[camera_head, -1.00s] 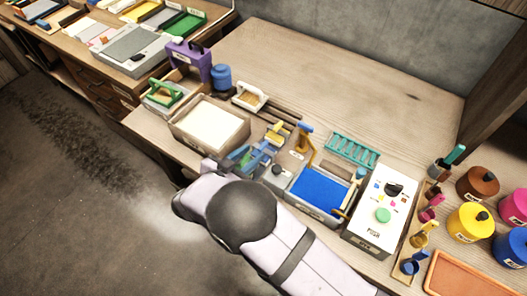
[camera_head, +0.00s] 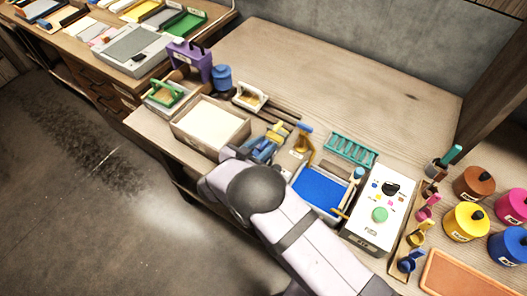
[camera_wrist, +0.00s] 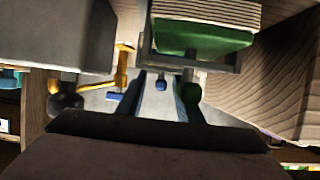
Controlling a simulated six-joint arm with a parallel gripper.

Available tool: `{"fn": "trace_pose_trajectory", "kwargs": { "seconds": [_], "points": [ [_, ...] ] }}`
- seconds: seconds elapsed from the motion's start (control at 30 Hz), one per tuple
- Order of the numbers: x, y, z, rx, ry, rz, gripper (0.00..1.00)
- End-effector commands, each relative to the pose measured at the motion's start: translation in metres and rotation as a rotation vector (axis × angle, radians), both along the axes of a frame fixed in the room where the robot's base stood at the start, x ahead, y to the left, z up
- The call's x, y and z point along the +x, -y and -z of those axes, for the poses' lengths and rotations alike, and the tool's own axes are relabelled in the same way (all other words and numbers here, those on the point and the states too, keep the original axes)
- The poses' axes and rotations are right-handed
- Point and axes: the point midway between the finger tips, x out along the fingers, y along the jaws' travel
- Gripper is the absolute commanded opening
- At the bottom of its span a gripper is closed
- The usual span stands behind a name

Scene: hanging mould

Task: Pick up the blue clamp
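In the head view, a blue clamp-like thing (camera_head: 262,149) lies on the bench just past the end of my arm, beside a yellow one (camera_head: 277,132). My arm hides part of it. In the wrist view, my gripper (camera_wrist: 160,92) shows as two dark bluish fingers standing apart, with a grey surface between them. A small blue piece (camera_wrist: 160,82) shows in that gap; I cannot tell whether it is the clamp. I see nothing held between the fingers.
A cream-filled box (camera_head: 209,125) stands left of my gripper, and a blue-filled tray (camera_head: 320,190) to the right. In the wrist view, a green block (camera_wrist: 200,38) and a yellow tool (camera_wrist: 121,70) are close to the fingers. The back of the bench (camera_head: 340,80) is clear.

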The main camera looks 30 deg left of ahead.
Motion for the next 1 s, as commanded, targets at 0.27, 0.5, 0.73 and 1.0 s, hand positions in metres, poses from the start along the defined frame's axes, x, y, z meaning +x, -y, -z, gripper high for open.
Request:
{"fn": "trace_pose_trajectory", "kwargs": {
  "seconds": [0.27, 0.5, 0.73, 1.0],
  "points": [
    [0.0, 0.0, 0.0, 0.0, 0.0, 0.0, 0.16],
    [0.0, 0.0, 0.0, 0.001, 0.001, 0.0, 0.0],
    [0.0, 0.0, -0.001, 0.001, 0.001, 0.0, 0.0],
    [0.001, -0.001, -0.015, 0.004, 0.002, 0.001, 0.0]
  ]
}}
